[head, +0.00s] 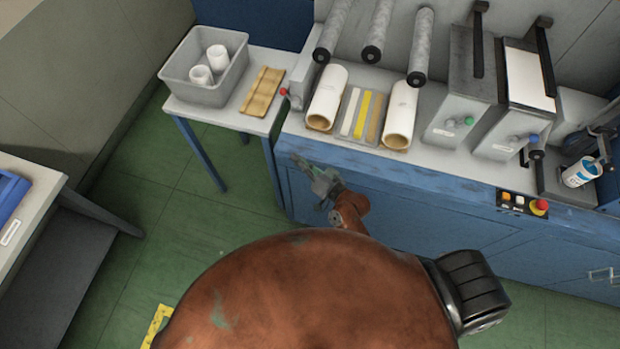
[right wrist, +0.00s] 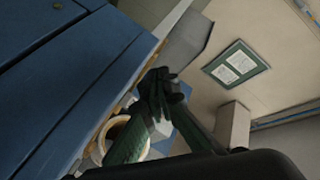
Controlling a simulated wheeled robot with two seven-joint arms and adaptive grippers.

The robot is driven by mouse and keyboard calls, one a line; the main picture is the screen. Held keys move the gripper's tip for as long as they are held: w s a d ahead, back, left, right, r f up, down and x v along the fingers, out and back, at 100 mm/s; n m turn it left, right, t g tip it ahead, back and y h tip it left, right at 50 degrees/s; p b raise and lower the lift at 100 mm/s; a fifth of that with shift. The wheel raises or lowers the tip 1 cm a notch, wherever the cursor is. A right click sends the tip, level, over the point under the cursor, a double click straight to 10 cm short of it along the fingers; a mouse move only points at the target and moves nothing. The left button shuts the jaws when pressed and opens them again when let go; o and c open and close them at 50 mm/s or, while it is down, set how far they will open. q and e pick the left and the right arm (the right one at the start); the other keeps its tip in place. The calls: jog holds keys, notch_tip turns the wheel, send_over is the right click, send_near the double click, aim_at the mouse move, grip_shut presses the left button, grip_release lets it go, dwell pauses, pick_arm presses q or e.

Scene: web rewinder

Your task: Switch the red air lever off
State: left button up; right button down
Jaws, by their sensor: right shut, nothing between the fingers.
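A small red knob (head: 284,92) sticks out at the left end of the blue machine's grey top, beside a white roll; I take it to be the red air lever. It is too small for me to read its position. My right gripper (head: 308,172) is below and slightly right of it in the head view, in front of the blue front panel and apart from the lever. In the right wrist view its dark fingers (right wrist: 160,82) are together and empty. I cannot make out the lever in that view. My left gripper is not in view.
Large white rolls (head: 327,97) and coloured strips (head: 361,114) lie on the machine top. A side table (head: 222,113) holds a grey bin (head: 205,92) and brown cardboard (head: 262,92). A button panel with a red stop button (head: 540,206) is at right. Green floor is open at left.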

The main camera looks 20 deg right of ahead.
jog(key=s+d+f+n+g+h, duration=0.1)
jog(key=s+d+f+g, duration=0.1)
jog(key=f, duration=0.8)
jog(key=shift+s+d+g+h, duration=0.3)
jog(key=shift+s+d, duration=0.4)
jog(key=shift+f, duration=0.15)
